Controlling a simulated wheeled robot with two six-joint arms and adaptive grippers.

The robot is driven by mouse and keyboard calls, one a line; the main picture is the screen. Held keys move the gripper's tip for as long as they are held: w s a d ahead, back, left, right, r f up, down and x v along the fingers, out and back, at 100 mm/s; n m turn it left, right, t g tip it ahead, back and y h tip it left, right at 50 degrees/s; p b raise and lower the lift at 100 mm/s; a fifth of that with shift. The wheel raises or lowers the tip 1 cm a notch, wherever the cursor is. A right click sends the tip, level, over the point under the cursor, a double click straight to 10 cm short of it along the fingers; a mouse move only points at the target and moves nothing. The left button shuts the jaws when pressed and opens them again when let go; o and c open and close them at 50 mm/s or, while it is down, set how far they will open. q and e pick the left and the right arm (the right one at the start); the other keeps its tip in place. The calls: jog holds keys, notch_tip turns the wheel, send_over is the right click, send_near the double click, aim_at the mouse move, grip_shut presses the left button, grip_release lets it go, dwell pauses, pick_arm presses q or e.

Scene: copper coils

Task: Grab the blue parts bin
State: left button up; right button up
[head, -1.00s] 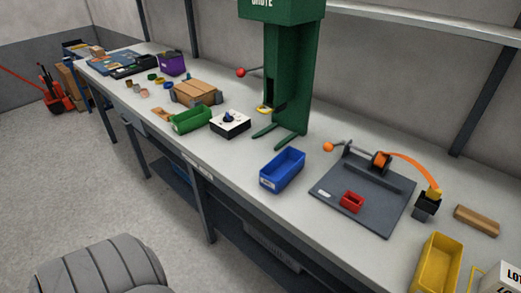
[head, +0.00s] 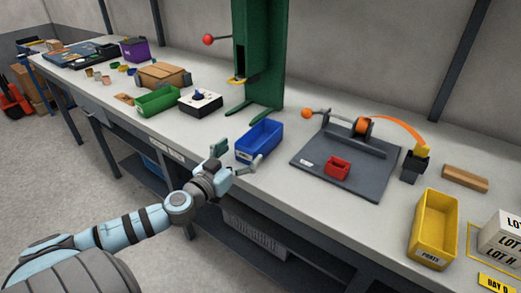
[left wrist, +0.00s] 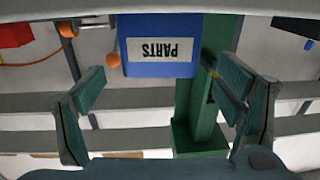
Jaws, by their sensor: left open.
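The blue parts bin (head: 260,139) stands upright on the workbench, near its front edge, between the green press and the dark fixture plate. In the left wrist view the bin (left wrist: 160,85) shows its front with a "PARTS" label, upside down in the picture. My left gripper (head: 236,157) is open at the near side of the bin. In the left wrist view the gripper's fingers (left wrist: 160,98) stand apart to either side of the bin's front, with nothing between their pads. I cannot tell whether they touch it. My right gripper does not show.
A green press (head: 262,60) stands behind the bin. A dark plate (head: 345,165) with a small red bin (head: 338,167) lies to the right. A yellow bin (head: 434,228) stands at the right.

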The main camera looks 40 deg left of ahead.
aim_at(251, 144)
pick_arm(q)
jog(key=w, duration=0.1)
jog(key=w+p, duration=0.1)
jog(key=w, duration=0.3)
jog(key=shift+a+p, duration=0.25)
jog(key=shift+p, duration=0.15)
jog(key=shift+w+f, duration=0.2)
jog(key=shift+w, duration=0.05)
jog(key=shift+s, duration=0.1)
jog(key=shift+c, duration=0.6)
jog(key=c, duration=1.2)
